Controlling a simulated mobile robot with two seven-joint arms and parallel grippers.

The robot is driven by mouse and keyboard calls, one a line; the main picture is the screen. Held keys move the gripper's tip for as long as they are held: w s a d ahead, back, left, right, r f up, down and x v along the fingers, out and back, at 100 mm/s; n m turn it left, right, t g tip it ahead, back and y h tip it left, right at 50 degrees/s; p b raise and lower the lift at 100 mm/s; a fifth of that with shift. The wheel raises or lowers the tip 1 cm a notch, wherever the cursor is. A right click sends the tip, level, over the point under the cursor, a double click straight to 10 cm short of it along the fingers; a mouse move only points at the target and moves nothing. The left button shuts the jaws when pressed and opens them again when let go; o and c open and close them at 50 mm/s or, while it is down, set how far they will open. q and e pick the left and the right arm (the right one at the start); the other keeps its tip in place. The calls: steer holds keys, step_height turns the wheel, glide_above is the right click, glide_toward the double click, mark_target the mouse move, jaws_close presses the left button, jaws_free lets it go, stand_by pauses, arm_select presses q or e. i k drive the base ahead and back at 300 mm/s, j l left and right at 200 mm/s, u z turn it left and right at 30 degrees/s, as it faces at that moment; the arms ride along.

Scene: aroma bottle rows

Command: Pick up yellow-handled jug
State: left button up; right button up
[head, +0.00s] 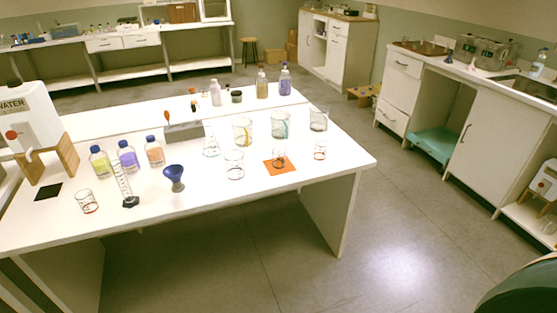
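A clear glass jug with what looks like a yellow handle (242,131) stands upright on the white table, behind the middle of its near edge. A similar jug with a teal handle (279,124) stands just to its right. A third, greyish jug (319,120) is further right. A clear conical flask (211,145) is left of the yellow-handled jug, and a glass beaker (234,165) stands in front of it. The handle colours are small and partly seen through glass. Neither of my grippers shows in the head view.
On the white table (330,160) are an orange mat (280,167) with a small beaker, a blue funnel (174,177), a measuring cylinder (122,185) and several capped bottles. A water dispenser (30,120) stands left. Floor is clear between the table and the right counter (487,130).

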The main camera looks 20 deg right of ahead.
mark_target(244, 135)
steer(key=u, duration=0.35)
steer(key=l+u, duration=0.9)
steer(key=k+l+u, duration=0.15)
steer(key=l, duration=0.4)
steer(key=l+u, duration=0.2)
steer(key=l, duration=0.3)
